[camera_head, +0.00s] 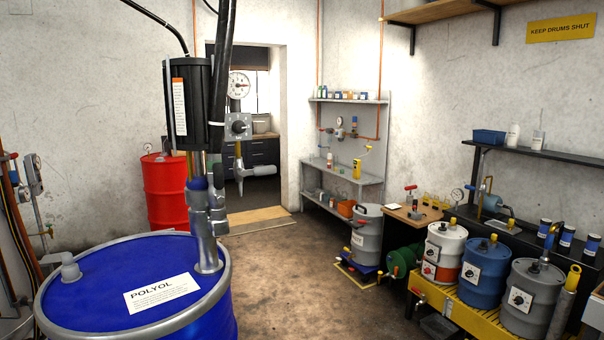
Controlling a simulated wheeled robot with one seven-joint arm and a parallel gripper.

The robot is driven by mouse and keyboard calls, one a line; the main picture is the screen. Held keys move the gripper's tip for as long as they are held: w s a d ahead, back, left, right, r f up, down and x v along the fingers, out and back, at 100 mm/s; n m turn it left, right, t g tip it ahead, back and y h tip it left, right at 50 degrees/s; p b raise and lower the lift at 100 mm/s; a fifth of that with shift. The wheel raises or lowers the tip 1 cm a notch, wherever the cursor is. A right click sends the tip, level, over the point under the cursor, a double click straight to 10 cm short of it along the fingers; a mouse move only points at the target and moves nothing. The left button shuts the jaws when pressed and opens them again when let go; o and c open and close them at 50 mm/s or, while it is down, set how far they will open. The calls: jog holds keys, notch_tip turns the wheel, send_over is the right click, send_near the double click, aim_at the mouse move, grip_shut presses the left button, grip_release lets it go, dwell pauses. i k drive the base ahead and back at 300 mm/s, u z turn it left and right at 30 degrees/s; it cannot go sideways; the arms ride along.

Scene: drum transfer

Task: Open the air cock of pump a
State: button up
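A black-topped drum pump (190,105) with an orange and white label stands upright in a blue drum (75,265) marked POLYOL. I cannot read whether it is pump a. Beside the pump hangs a grey air regulator block (238,126) with a round gauge (239,84) above it. Below the block is a brass fitting with a grey, lever-like part (247,172), perhaps the air cock; I cannot tell whether it is open or shut. My gripper is not in view.
A red drum (166,190) stands behind, left of a doorway. Pipes with red-handled valves (10,157) run up the left edge. Orange, blue and grey drums (481,264) stand on a yellow rack at right. The middle floor (300,285) is clear.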

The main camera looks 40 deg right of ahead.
aim_at(271, 169)
jog(key=z, duration=2.15)
jog(key=i, duration=3.4)
jog(key=u, duration=5.25)
